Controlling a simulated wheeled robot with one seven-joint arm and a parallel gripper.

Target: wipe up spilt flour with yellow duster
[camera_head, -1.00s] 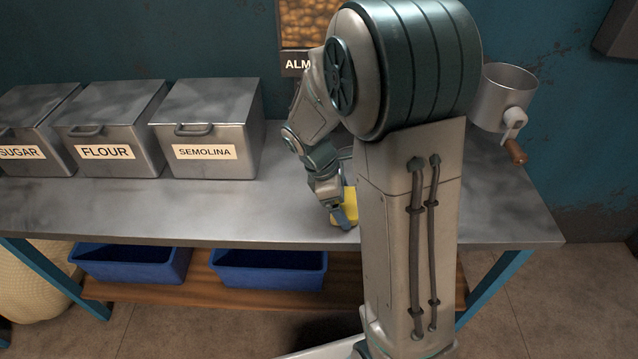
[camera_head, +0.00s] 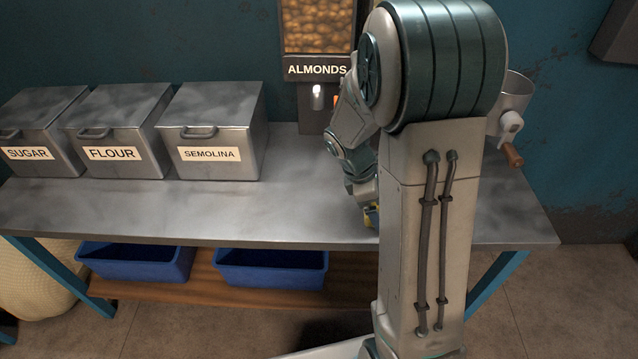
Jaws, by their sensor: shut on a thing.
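My gripper (camera_head: 369,214) is low over the metal table (camera_head: 230,215), near its front edge, and mostly hidden behind my own arm. It is shut on the yellow duster (camera_head: 371,220), of which only a small yellow sliver shows. I cannot tell whether the duster touches the table top. No spilt flour can be made out on the visible part of the table; the area behind my arm is hidden.
Metal bins labelled SUGAR (camera_head: 40,130), FLOUR (camera_head: 118,130) and SEMOLINA (camera_head: 213,130) stand at the back left. An almond dispenser (camera_head: 316,69) and a cranked metal vessel (camera_head: 512,98) are behind. Blue crates (camera_head: 270,268) sit below. The front left table top is clear.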

